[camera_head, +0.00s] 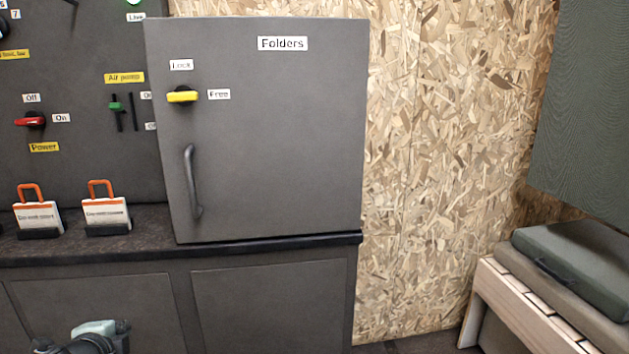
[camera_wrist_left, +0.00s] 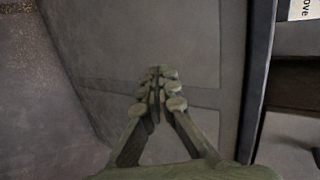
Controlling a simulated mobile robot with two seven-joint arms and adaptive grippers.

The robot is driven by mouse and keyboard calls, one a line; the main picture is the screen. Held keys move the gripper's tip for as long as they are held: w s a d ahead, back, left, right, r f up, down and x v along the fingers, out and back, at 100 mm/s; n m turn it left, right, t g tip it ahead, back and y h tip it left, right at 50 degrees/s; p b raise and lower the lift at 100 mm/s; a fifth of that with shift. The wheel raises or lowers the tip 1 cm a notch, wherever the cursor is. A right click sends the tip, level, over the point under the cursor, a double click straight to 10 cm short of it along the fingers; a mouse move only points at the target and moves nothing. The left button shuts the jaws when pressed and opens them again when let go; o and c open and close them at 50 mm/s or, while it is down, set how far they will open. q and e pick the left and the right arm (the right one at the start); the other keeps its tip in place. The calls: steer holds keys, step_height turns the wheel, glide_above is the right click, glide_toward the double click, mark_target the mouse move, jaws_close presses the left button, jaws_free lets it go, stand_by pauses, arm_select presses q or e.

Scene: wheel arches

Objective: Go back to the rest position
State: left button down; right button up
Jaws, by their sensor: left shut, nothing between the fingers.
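My left gripper (camera_wrist_left: 158,84) shows in the left wrist view with its fingers together and nothing between them. Grey panels fill the view beyond the fingertips, and no contact shows. In the head view only a pale and black part of my arm shows at the lower left edge, in front of the lower cabinet; the fingertips cannot be made out there. My right gripper is in neither view.
A grey Folders cabinet (camera_head: 275,140) with a yellow handle (camera_head: 183,96), its door shut, stands on a dark counter (camera_head: 70,245). Two orange-handled tags (camera_head: 38,218) (camera_head: 106,214) stand beside it. A slatted bench (camera_head: 515,305) with a dark case (camera_head: 580,265) is at right.

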arm_select(q)
steer(key=s+d+f+n+g+h, duration=0.1)
steer(key=s+d+f+n+g, duration=0.1)
steer(key=s+d+f+n, duration=0.2)
steer(key=s+d+f+n+g+h+p, duration=0.1)
steer(key=s+d+f+n+g, duration=0.2)
steer(key=s+f, duration=0.7)
steer(key=s+d+f+n+g+p, duration=0.1)
steer(key=s+d+f+n+g, duration=0.1)
steer(key=s+d+f+n, duration=0.3)
steer(key=s+d+f, duration=0.2)
steer(key=s+f, duration=0.1)
steer(key=s, duration=0.1)
steer(key=shift+n+g+h, duration=0.3)
steer(key=shift+g+h, duration=0.1)
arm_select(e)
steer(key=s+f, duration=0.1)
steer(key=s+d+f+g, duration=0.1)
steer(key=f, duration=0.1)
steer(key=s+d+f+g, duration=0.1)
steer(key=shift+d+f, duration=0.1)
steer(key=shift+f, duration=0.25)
